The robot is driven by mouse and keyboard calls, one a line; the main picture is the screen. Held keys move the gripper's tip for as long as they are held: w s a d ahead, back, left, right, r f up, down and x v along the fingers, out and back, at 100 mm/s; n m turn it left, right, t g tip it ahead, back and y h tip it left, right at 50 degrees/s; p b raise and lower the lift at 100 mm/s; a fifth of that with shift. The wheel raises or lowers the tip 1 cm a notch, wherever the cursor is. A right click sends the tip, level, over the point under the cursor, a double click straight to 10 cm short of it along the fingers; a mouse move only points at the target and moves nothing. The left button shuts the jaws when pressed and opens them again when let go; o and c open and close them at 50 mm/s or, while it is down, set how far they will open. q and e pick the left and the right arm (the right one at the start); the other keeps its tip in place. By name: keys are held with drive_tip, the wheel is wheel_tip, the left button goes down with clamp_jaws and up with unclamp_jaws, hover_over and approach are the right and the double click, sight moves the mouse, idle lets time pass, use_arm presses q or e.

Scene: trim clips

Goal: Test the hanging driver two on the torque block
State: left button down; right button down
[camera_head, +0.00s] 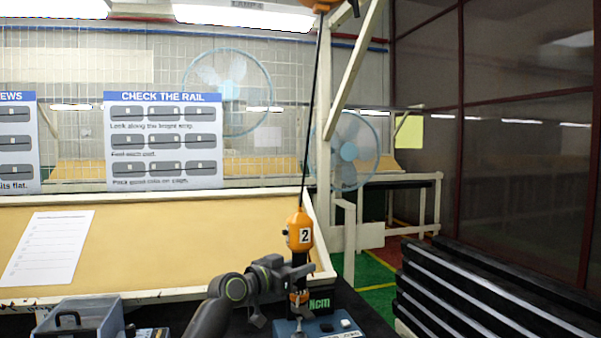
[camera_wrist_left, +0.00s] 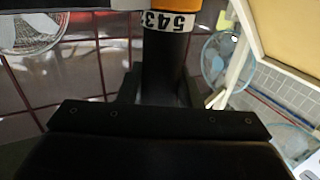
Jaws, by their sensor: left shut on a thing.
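Driver two (camera_head: 299,230), orange and black with a white label "2", hangs upright on a dark cord. My left gripper (camera_head: 298,270) is shut on its dark body below the orange head. In the left wrist view the driver's dark shaft (camera_wrist_left: 167,65) stands between the fingers, under a white band with digits. The blue torque block (camera_head: 318,328) with an "Ncm" display is directly below the driver at the bottom edge. The driver's lower orange end is just above or at the block; I cannot tell whether they touch. My right gripper is out of view.
A grey-blue bin (camera_head: 85,318) with a dark handle stands at lower left. A paper sheet (camera_head: 47,250) is on the tan sloped board (camera_head: 170,240) behind. Black stacked rails (camera_head: 470,290) stand at right. The cord (camera_head: 314,120) runs up to the top edge.

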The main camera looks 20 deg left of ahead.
sight(290, 248)
use_arm(q)
drive_tip(key=shift+r+p, duration=1.45)
drive_tip(key=shift+r, duration=1.3)
